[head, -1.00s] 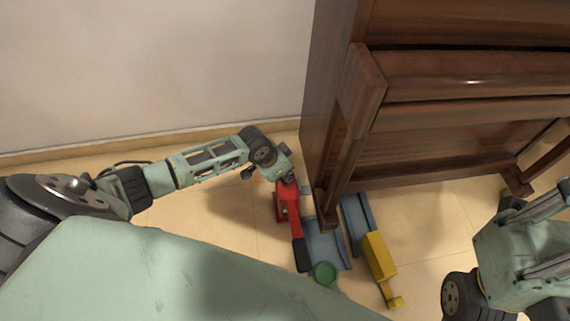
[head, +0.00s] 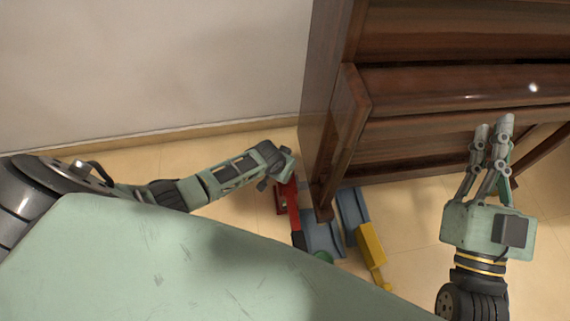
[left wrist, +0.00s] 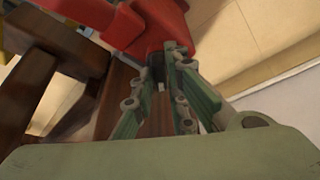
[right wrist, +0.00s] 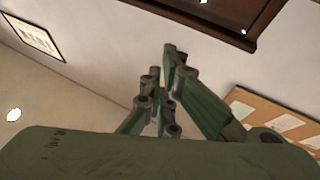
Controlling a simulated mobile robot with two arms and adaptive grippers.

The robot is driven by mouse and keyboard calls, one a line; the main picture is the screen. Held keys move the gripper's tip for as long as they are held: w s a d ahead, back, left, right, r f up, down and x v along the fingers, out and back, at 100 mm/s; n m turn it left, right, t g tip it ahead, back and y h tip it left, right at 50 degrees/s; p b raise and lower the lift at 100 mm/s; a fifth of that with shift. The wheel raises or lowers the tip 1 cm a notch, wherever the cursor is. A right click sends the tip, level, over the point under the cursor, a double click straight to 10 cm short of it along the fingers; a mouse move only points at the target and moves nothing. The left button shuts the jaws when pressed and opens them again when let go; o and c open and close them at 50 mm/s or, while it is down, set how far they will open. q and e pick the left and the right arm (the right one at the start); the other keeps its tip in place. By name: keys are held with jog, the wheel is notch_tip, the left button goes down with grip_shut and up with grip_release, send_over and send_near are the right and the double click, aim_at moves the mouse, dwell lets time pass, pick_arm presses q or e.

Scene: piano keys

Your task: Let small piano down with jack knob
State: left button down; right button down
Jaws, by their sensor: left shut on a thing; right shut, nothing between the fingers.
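The brown piano (head: 440,90) stands at the right of the head view, its near leg (head: 327,195) ending just above or on a blue-grey piece. A red jack (head: 283,206) with a dark end is on the floor beside that leg. My left gripper (head: 286,177) is at the far end of the red jack, partly hidden. In the left wrist view, its fingers (left wrist: 163,65) are shut on a part of the red jack (left wrist: 150,28); the knob itself is hard to make out. My right gripper (head: 494,126) is shut and empty, in front of the piano.
Blue-grey pieces (head: 353,208) and a yellow block (head: 371,243) lie on the floor near the leg. A green round piece (head: 323,257) is partly hidden by my base. A wall (head: 150,70) runs behind. Floor right of the yellow block is clear.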

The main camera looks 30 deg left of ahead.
pick_arm(q)
jog(key=shift+d+r+n+y+p, duration=0.15)
jog(key=shift+n+y+p, duration=0.25)
jog(key=shift+n+p, duration=0.6)
jog(key=n+y+p, duration=0.1)
jog(key=n, duration=0.2)
jog(key=shift+d, duration=0.15)
jog(key=shift+n+g+y, duration=0.4)
jog(key=shift+n, duration=0.6)
pick_arm(e)
notch_tip(320, 180, down, 16)
jog(key=s+d+g+h, duration=0.1)
jog(key=d+g+h, duration=0.1)
jog(key=g, duration=0.7)
jog(key=shift+d+f+h, duration=0.15)
jog(key=shift+d+h, duration=0.1)
jog(key=shift+h, duration=0.35)
pick_arm(q)
jog(key=shift+w, duration=0.1)
jog(key=c, duration=1.7)
grip_release()
jog(key=shift+c, duration=0.2)
pick_arm(e)
jog(key=shift+m, duration=0.3)
pick_arm(q)
jog(key=v, duration=1.1)
jog(key=shift+s+r, duration=0.2)
jog(key=shift+r, duration=0.1)
